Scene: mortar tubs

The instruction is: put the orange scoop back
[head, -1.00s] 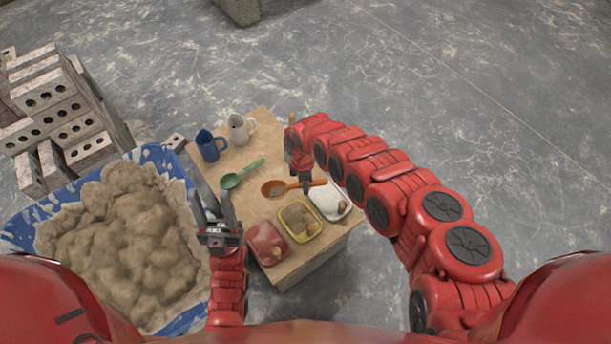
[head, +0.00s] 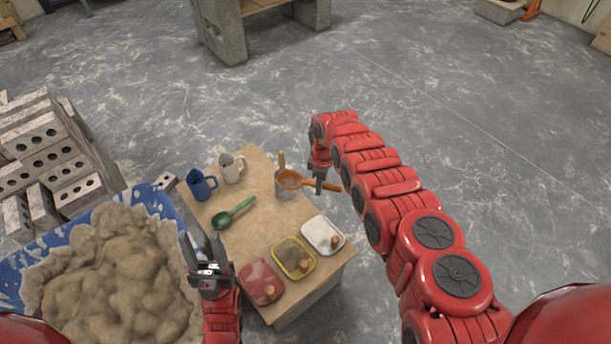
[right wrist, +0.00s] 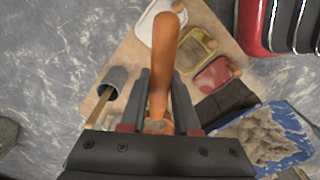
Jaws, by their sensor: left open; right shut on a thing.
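The orange scoop (head: 321,185) is in my right gripper (head: 319,184), which is shut on it. Its bowl points left in the head view and overlaps the rim of a grey cup (head: 285,194); I cannot tell the gap between them there. In the right wrist view, the scoop's orange handle (right wrist: 165,60) sticks out past the fingers (right wrist: 160,100), and its bowl is mostly hidden between them. The grey cup (right wrist: 117,80), with a wooden handle in it, stands apart to the left there. My left gripper (head: 201,242) is open and empty beside the table's left edge.
The wooden table (head: 258,225) also carries a green scoop (head: 233,214), a blue jug (head: 200,184), a white jug (head: 231,168), and red (head: 258,285), yellow (head: 290,255) and white (head: 320,233) tubs. A blue mortar trough (head: 165,205) and bricks (head: 45,150) are left.

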